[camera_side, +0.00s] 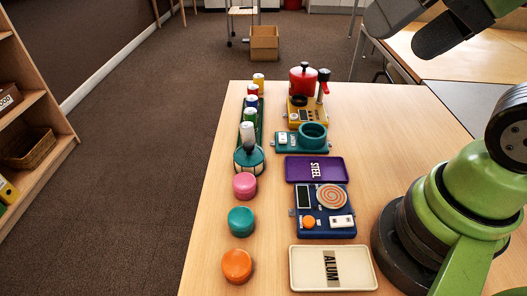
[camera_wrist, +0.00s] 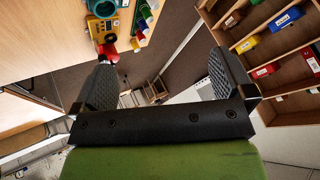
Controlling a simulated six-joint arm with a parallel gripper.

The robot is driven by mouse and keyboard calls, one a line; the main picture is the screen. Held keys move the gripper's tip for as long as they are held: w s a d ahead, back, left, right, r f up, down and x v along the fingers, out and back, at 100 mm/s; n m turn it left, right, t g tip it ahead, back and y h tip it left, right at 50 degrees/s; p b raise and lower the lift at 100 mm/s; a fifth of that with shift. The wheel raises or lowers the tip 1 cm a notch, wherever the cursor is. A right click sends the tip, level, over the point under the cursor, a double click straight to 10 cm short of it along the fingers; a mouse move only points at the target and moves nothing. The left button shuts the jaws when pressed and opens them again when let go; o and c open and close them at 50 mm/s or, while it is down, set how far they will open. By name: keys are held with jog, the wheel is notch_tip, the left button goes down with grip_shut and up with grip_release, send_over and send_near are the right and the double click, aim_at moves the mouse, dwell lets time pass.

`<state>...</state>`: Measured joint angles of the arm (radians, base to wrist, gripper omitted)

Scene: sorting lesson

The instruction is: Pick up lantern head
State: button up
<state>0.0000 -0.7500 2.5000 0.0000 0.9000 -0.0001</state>
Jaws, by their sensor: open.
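A small lantern-like piece with a teal rim and a pale, dark-striped body (camera_side: 249,158) stands at the near end of a row of cylinders in the side view. I take it as the lantern head, though its shape is too small to be sure. My gripper (camera_side: 398,34) is high at the upper right, partly cut off by the frame, well away from that piece. In the wrist view my gripper (camera_wrist: 165,72) has its two dark fingers wide apart with nothing between them. I cannot make out the lantern piece in that view.
Pink (camera_side: 244,185), teal (camera_side: 241,221) and orange (camera_side: 237,265) knobs line the table's left side. A purple STEEL tray (camera_side: 299,168), a cream ALUM tray (camera_side: 302,282), a blue device (camera_side: 318,222), a teal ring fixture (camera_side: 287,147) and a red pot (camera_side: 303,80) stand right of them.

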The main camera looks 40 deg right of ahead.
jog(key=w+n+g, duration=0.2)
jog(key=w+n, duration=0.5)
jog(key=n, duration=0.2)
jog(key=n+g+h, duration=0.2)
jog(key=n+g, duration=0.3)
jog(key=n, duration=1.9)
send_over(251, 147)
notch_tip(251, 147, down, 20)
jog(key=shift+f, duration=0.1)
jog(key=shift+n, duration=0.3)
notch_tip(251, 147, down, 5)
jog(key=shift+r, duration=0.2)
jog(key=shift+w+f, duration=0.15)
jog(key=shift+f, duration=1.35)
jog(key=shift+w+f, duration=0.1)
jog(key=shift+f, duration=1.35)
jog(key=c, duration=1)
